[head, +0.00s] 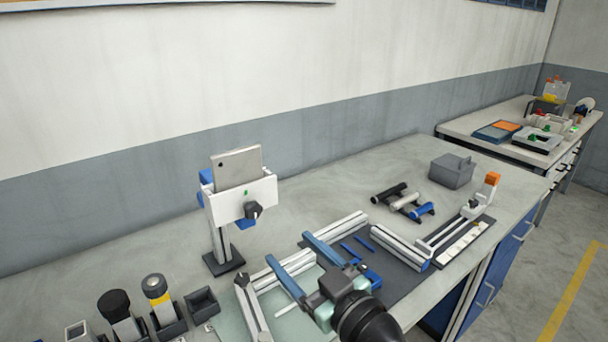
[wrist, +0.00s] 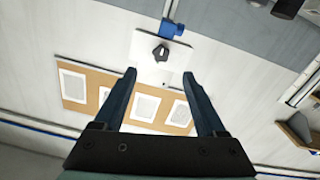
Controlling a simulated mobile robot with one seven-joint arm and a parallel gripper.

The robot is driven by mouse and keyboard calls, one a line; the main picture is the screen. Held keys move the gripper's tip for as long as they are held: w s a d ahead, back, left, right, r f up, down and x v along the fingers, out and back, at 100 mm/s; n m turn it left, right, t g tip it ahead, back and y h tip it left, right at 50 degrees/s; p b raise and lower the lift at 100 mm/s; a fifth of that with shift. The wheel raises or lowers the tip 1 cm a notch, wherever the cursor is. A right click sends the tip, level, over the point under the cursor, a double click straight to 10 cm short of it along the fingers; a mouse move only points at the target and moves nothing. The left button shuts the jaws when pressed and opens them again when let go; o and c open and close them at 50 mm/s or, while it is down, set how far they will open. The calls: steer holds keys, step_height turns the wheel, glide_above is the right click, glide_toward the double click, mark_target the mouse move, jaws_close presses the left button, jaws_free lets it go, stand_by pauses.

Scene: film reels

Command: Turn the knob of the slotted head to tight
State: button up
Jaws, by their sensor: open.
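The slotted head is a white block (head: 228,205) on an upright metal post with a dark base. A grey plate (head: 236,167) stands in its top, and blue parts show at its side. Its black knob (head: 253,210) is on the front face, beside a small green mark. The wrist view shows the white face (wrist: 145,45) and the knob (wrist: 160,53), ahead of and between the fingertips. My gripper (head: 288,248) has two blue fingers spread apart with nothing between them. It is to the right of and nearer than the head, apart from the knob. The wrist view also shows my open gripper (wrist: 160,73).
Black and yellow-topped tools (head: 155,287) stand at the front left beside a small dark tray (head: 202,303). Metal rails (head: 400,245), dark and blue cylinders (head: 405,200) and a grey bin (head: 452,170) lie to the right. The bench behind the head is clear.

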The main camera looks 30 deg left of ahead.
mark_target(255, 213)
steer(key=shift+g, duration=0.3)
steer(key=p+x, duration=0.1)
steer(key=x, duration=0.2)
steer(key=p+x, duration=0.1)
steer(key=x, duration=0.3)
steer(key=p+x, duration=0.2)
steer(key=x, duration=0.2)
steer(key=shift+a+r, duration=0.2)
steer(key=shift+r, duration=0.2)
steer(key=shift+w+a+f, duration=0.1)
steer(key=shift+w+a, duration=0.2)
steer(key=shift+a, duration=0.35)
jaws_close()
